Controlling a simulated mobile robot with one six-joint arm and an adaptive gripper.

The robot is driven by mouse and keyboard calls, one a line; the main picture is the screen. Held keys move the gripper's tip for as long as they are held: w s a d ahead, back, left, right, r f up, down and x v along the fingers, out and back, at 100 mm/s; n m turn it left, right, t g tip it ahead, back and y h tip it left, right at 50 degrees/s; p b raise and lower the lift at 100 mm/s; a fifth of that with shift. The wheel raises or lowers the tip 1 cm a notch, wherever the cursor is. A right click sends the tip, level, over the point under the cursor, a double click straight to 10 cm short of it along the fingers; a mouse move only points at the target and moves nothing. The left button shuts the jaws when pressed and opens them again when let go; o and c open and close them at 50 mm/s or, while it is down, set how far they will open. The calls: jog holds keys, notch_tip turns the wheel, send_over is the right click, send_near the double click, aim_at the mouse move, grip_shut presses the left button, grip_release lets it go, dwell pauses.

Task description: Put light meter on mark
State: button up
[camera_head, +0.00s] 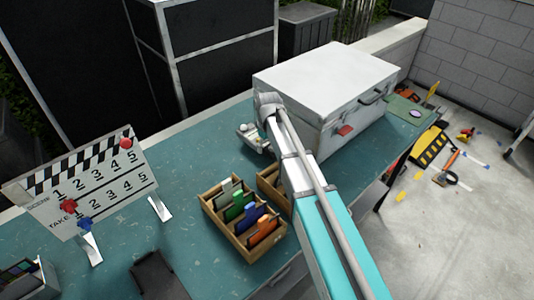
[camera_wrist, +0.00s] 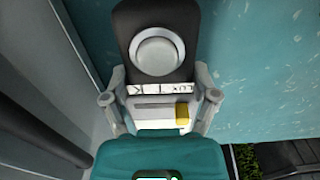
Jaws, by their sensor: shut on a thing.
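The light meter (camera_wrist: 158,50), dark with a round pale dome, shows in the wrist view. My gripper (camera_wrist: 160,106) is shut on its lower body, one finger on each side. A yellow button shows near the meter's lower end. In the head view my gripper (camera_head: 251,136) is over the teal table, just left of the white case, and the meter is mostly hidden or too small to make out. A green mat (camera_head: 402,108) with a pale purple oval (camera_head: 415,113) lies right of the case; I cannot tell whether this is the mark.
A white case (camera_head: 330,85) stands close beside my arm. A wooden tray (camera_head: 214,216) of coloured cards and a partly hidden second tray (camera_head: 268,184) stand in front. A clapperboard (camera_head: 85,190) stands at left.

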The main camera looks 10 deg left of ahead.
jog(key=shift+f+b, duration=1.85)
jog(key=shift+f, duration=0.05)
jog(key=shift+f, duration=0.1)
jog(key=o, duration=1.2)
jog(key=shift+r, duration=0.2)
notch_tip(320, 180, up, 12)
jog(key=p, duration=1.2)
